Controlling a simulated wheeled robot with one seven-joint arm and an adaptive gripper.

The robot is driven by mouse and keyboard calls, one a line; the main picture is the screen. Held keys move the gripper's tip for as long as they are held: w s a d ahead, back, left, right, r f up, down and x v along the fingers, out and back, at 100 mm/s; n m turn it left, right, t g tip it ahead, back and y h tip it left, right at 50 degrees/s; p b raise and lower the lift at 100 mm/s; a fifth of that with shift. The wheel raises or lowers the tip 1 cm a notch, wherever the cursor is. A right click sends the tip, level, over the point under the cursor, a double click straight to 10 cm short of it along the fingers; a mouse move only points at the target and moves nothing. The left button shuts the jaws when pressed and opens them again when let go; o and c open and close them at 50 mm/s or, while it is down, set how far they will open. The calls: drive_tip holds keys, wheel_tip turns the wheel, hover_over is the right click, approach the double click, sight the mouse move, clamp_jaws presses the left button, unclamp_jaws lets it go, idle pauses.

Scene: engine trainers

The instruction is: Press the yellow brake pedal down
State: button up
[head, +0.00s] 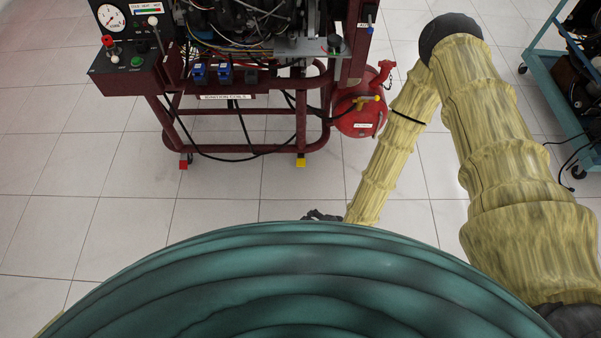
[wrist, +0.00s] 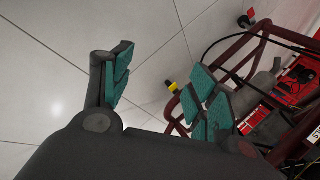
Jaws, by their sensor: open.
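The yellow brake pedal (head: 300,161) is a small yellow tab at the caster under the front right leg of the dark red engine stand. My gripper (wrist: 160,88) is open and empty, with teal pads on both fingers. In the head view only a dark bit of my gripper (head: 322,216) shows above my teal body, on the floor side in front of the pedal. No contact between gripper and pedal shows.
The engine stand (head: 240,137) has a low tube frame and hanging black cables. A red brake pedal (head: 184,164) is at its left caster. A red tank (head: 360,115) hangs at its right. A teal cart (head: 560,85) stands far right. Tiled floor (head: 120,225) in front is clear.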

drive_tip(key=w+a+f+m+t+y+b, duration=0.1)
drive_tip(key=w+a+f+m+t+b, duration=0.2)
drive_tip(key=w+a+f+m+b, duration=0.45)
drive_tip(key=m+t+h+b, duration=0.5)
drive_tip(key=m+t+b, duration=0.5)
drive_tip(key=m+b, duration=1)
approach(301, 165)
drive_tip(key=shift+s+a+f+n+b, duration=0.15)
drive_tip(key=shift+s+n+b, duration=0.25)
drive_tip(key=shift+n+b, duration=0.15)
drive_tip(key=shift+w, duration=0.15)
drive_tip(key=w+b, duration=0.4)
drive_tip(key=w, duration=0.5)
drive_tip(key=shift+w+b, duration=0.35)
drive_tip(key=shift+w, duration=0.4)
